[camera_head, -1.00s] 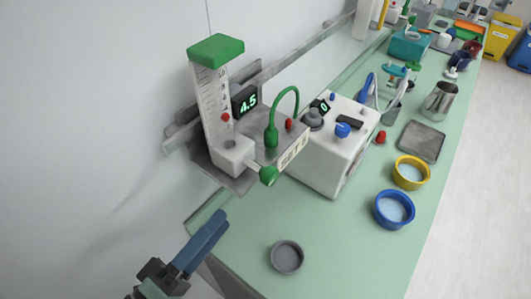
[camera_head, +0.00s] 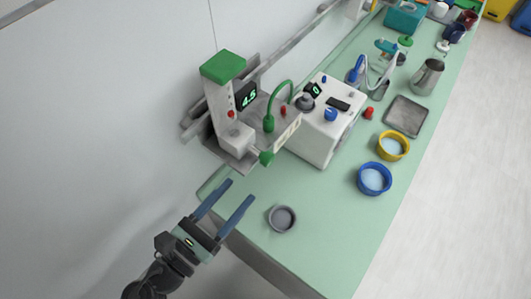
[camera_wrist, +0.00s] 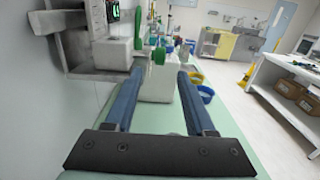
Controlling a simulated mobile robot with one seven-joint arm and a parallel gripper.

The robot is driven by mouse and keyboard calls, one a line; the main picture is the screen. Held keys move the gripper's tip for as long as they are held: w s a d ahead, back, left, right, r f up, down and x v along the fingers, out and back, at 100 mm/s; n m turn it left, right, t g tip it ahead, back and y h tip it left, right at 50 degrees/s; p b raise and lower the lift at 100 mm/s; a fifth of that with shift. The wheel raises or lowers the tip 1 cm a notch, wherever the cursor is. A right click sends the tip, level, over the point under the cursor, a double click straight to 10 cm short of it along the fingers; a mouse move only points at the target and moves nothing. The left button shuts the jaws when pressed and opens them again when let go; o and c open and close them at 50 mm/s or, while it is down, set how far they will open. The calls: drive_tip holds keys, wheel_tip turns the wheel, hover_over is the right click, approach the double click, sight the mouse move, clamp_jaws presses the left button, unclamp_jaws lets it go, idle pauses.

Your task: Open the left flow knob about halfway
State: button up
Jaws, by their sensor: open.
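A flowmeter with a green cap (camera_head: 223,66) stands on a wall bracket at the left. Its green knob (camera_head: 266,158) sticks out low at its front right, and its display (camera_head: 245,96) reads 4.5. In the wrist view, the green knob (camera_wrist: 158,56) shows just beyond and between the fingertips. My gripper (camera_head: 240,190) is open and empty, below and to the left of the knob in the head view, apart from it. A white box (camera_head: 325,135) to the right has a blue knob (camera_head: 330,114) and a display (camera_head: 314,90) that seems to read 0.
A grey dish (camera_head: 282,218) sits on the green counter (camera_head: 320,245) near the gripper. Blue (camera_head: 374,179) and yellow (camera_head: 393,146) bowls, a grey tray (camera_head: 406,116) and a metal jug (camera_head: 427,76) stand further right.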

sight(263, 163)
drive_tip(key=p+x, duration=0.2)
drive_tip(key=x, duration=0.8)
drive_tip(key=shift+w+d+p, duration=0.15)
drive_tip(key=shift+w+p, duration=0.15)
drive_tip(key=shift+p, duration=0.1)
clamp_jaws()
